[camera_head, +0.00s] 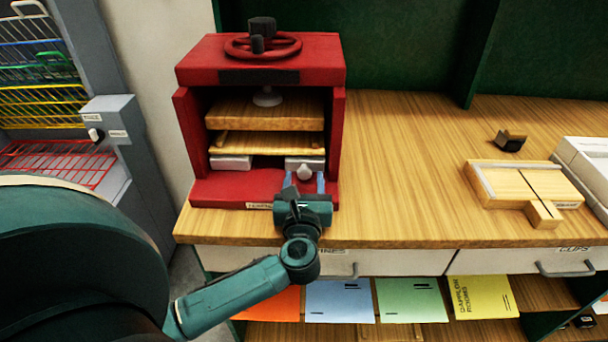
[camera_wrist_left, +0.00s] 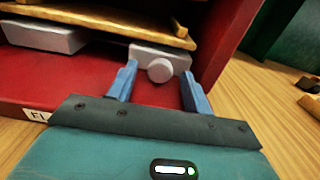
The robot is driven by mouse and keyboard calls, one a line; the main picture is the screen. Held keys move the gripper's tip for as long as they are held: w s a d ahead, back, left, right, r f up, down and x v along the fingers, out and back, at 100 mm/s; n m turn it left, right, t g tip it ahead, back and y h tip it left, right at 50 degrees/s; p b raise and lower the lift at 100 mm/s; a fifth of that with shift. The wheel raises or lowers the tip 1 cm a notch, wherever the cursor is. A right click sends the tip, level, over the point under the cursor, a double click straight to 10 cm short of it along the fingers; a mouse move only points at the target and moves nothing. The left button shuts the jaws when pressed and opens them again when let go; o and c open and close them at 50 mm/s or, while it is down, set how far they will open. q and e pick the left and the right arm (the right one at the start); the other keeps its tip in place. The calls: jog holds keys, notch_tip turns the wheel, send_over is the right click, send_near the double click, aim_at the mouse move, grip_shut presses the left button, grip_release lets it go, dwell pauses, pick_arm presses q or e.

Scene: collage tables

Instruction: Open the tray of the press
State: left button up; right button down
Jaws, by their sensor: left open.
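The red press (camera_head: 260,75) stands at the left of the wooden table, with a wheel on top. Inside it, a wooden upper plate (camera_head: 265,112) hangs above a wooden tray (camera_head: 268,146), which rests over two light grey blocks. The right block carries a round grey knob (camera_head: 305,171), seen large in the left wrist view (camera_wrist_left: 160,70). My left gripper (camera_head: 305,184) is at the front right of the press. Its blue fingers (camera_wrist_left: 158,90) are open, one to each side of the knob in the wrist view. Whether they touch it I cannot tell. My right gripper is not in view.
A wooden cutting board device (camera_head: 510,184) and a small dark block (camera_head: 510,141) lie on the right of the table (camera_head: 405,170). Drawers with handles (camera_head: 567,269) are under the front edge, above coloured sheets. A wire rack (camera_head: 40,75) stands at the left.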

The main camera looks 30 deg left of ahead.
pick_arm(q)
jog(key=shift+w+a, duration=0.3)
jog(key=shift+w, duration=0.25)
grip_shut()
